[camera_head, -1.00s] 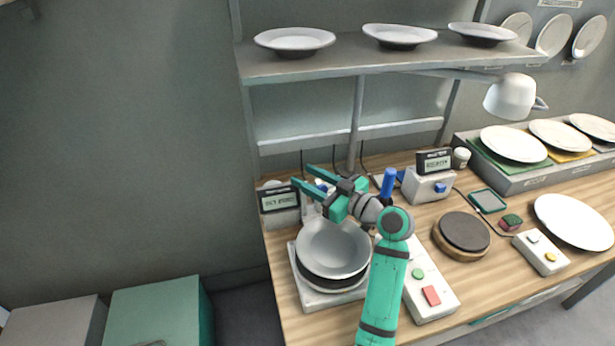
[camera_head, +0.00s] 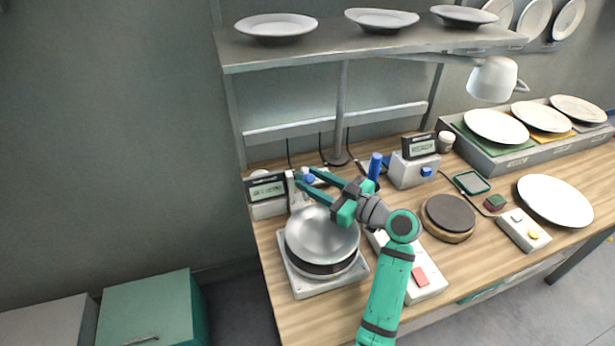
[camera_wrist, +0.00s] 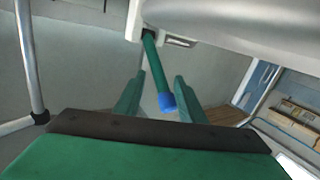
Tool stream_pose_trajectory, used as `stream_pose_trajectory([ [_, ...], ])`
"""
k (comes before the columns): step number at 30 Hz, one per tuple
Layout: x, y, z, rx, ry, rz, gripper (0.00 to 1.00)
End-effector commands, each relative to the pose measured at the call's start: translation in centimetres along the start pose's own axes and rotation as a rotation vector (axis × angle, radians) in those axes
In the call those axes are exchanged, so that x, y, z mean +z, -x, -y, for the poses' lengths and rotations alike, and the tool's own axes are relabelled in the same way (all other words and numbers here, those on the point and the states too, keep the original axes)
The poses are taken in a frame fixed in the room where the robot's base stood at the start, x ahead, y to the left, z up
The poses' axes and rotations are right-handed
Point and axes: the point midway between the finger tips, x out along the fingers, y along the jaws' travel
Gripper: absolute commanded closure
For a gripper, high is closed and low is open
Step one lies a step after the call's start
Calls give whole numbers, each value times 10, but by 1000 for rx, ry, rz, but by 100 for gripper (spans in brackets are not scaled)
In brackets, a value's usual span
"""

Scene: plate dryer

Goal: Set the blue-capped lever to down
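The blue cap (camera_head: 309,179) of the lever shows by my fingertips in the head view, beside a slim white upright part at the back left of the workbench. In the wrist view, a green lever shaft (camera_wrist: 153,62) runs from a pale housing at the top to the blue cap (camera_wrist: 166,103). The cap lies between my two fingers, nearer the right one, with gaps visible. My gripper (camera_head: 305,176) is open and points left; its fingers also show in the wrist view (camera_wrist: 160,85). The lever's base is mostly hidden in the head view.
Stacked metal bowls (camera_head: 322,234) on a white base (camera_head: 305,288) stand just in front of my gripper. A display box (camera_head: 267,190) is to its left. A blue cylinder (camera_head: 375,166) stands behind my wrist. The shelf (camera_head: 350,48) with plates hangs above.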

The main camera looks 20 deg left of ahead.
Motion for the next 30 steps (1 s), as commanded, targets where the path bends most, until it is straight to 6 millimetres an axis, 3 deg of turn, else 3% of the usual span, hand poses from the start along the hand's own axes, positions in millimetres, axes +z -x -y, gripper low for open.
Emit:
stream_pose_trajectory([
  [30,30,49,-1,-2,2,0,66],
])
